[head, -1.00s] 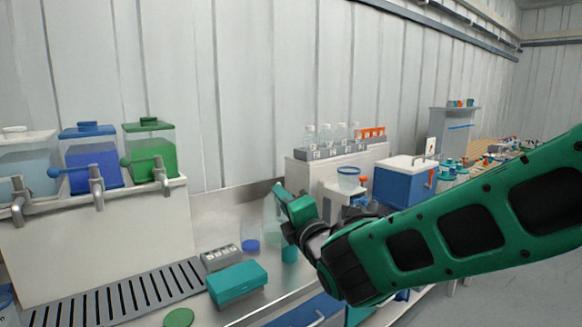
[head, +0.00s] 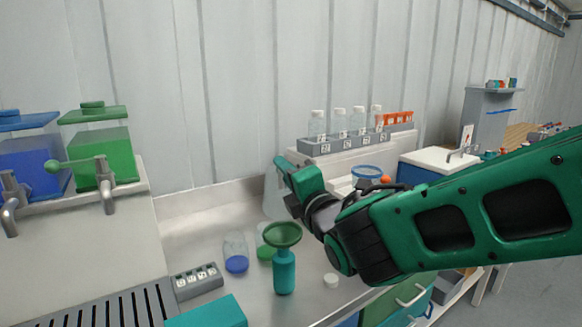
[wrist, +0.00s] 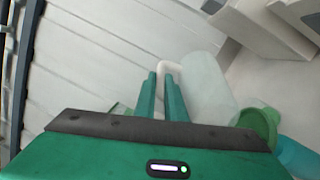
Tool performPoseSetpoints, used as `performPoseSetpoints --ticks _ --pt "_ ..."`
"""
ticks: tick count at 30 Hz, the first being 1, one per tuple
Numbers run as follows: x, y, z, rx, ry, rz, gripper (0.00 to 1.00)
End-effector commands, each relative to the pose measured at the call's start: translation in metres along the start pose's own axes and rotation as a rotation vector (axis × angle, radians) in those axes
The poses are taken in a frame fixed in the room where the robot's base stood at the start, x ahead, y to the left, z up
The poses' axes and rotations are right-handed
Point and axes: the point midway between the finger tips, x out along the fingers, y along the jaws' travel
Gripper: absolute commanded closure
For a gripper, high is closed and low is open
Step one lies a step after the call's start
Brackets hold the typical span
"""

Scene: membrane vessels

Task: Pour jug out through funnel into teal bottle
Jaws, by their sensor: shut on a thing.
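My gripper (head: 287,172) is shut on the handle of a pale, translucent jug (head: 273,198). In the wrist view the white handle sits between the fingertips (wrist: 163,85), with the jug body (wrist: 203,88) to their right. The jug looks upright or nearly so in the head view; its contents are hard to see. The teal bottle (head: 284,274) stands on the steel counter with the green funnel (head: 283,235) in its mouth. Both are just below my gripper in the head picture. The funnel (wrist: 262,122) and bottle (wrist: 299,158) also show at the wrist view's lower right.
A clear vessel with blue liquid (head: 236,256) and one with green (head: 264,243) stand left of the bottle. A white cap (head: 331,280) lies to its right. A grey block (head: 197,281) and teal box (head: 208,313) are front left. A bottle rack (head: 345,140) stands behind.

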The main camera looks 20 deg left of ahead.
Motion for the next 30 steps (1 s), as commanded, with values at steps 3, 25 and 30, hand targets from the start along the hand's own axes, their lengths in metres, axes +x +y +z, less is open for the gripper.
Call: performPoseSetpoints --ticks 3,25,30 --pt "-0.003 0.000 -0.002 -0.008 -0.004 0.018 1.00" --pt "-0.021 0.005 -0.006 -0.062 -0.039 0.151 1.00" --pt "-0.021 0.005 -0.005 -0.063 -0.040 0.150 1.00"
